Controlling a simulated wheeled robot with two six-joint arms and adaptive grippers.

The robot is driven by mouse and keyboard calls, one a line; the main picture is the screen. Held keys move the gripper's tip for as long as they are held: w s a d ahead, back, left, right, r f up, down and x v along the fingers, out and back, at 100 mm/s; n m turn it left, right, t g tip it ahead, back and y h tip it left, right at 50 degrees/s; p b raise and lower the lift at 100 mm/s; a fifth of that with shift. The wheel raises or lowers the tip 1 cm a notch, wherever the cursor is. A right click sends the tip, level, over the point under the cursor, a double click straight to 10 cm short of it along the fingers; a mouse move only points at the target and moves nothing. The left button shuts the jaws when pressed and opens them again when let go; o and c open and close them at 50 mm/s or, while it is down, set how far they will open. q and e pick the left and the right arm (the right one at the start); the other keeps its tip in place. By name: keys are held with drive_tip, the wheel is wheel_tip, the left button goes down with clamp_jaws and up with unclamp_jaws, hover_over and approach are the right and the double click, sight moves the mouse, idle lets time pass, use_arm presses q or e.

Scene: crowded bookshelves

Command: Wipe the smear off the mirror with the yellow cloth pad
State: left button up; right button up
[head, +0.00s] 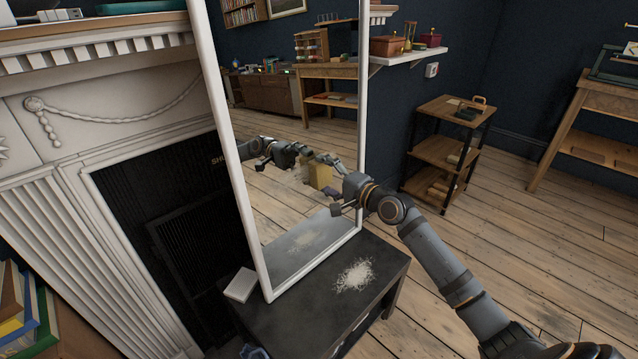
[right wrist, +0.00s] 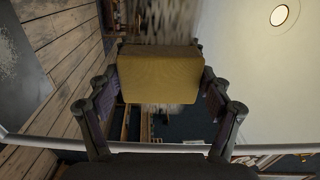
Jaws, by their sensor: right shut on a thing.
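The tall white-framed mirror (head: 228,150) stands tilted on a low dark table. My right gripper (head: 328,186) is in front of the glass, shut on the yellow cloth pad (head: 318,176). In the right wrist view the pad (right wrist: 160,76) sits squarely between the two fingers (right wrist: 160,80). The pale, streaky smear (right wrist: 165,22) shows above the pad and a little below it there; the pad hides its middle. I cannot tell whether the pad touches the glass. My arm's reflection shows in the mirror. My left gripper is not in view.
The dark table (head: 385,290) bears a patch of white shreds (head: 355,275) and a small white block (head: 240,285). A fireplace (head: 120,130) is close on the left. A wooden shelf trolley (head: 445,150) stands behind to the right, with open floor (head: 520,230) before it.

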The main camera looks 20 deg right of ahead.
drive_tip(key=shift+w+d, duration=0.15)
drive_tip(key=shift+d, duration=0.25)
drive_tip(key=shift+w+d+f+b, duration=0.1)
drive_tip(key=shift+w+d+b, duration=0.1)
drive_tip(key=shift+d+b, duration=0.35)
drive_tip(key=shift+w+d+f+b, duration=0.1)
drive_tip(key=shift+w+d+b, duration=0.1)
drive_tip(key=shift+d+b, duration=0.35)
drive_tip(key=shift+w+d+r+b, duration=0.2)
drive_tip(key=shift+d+b, duration=0.15)
drive_tip(key=shift+d, duration=0.2)
drive_tip(key=shift+p, duration=0.95)
